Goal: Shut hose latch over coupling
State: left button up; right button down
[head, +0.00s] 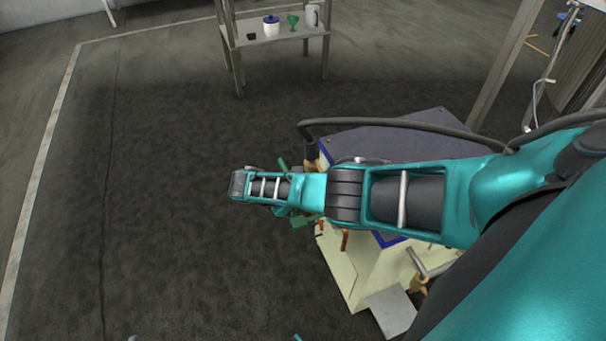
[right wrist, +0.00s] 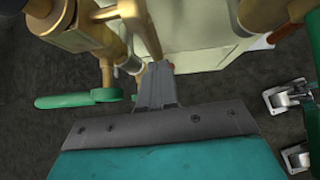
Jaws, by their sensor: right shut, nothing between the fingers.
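In the head view a dark hose (head: 400,122) arches over the tank and drops to a brass coupling (head: 310,152) at its left end. My right arm crosses above and hides most of the tank's near side. In the right wrist view, my right gripper (right wrist: 157,72) is shut and empty. Its grey fingertips are close to brass pipework (right wrist: 105,40); I cannot tell whether they touch. A green lever (right wrist: 78,100) sticks out left of the fingers. I cannot tell for certain which part is the hose latch.
The tank has a pale body (head: 350,282) and a dark top (head: 430,145). Silver metal fittings (right wrist: 287,97) show at the right of the wrist view. A small table (head: 272,38) with vessels stands at the back. The floor to the left is clear.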

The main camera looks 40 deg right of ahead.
jog(key=p+v, duration=0.3)
jog(key=v, duration=0.9)
jog(key=shift+a+r+p, duration=0.2)
jog(key=shift+r+p, duration=0.05)
jog(key=shift+p, duration=0.15)
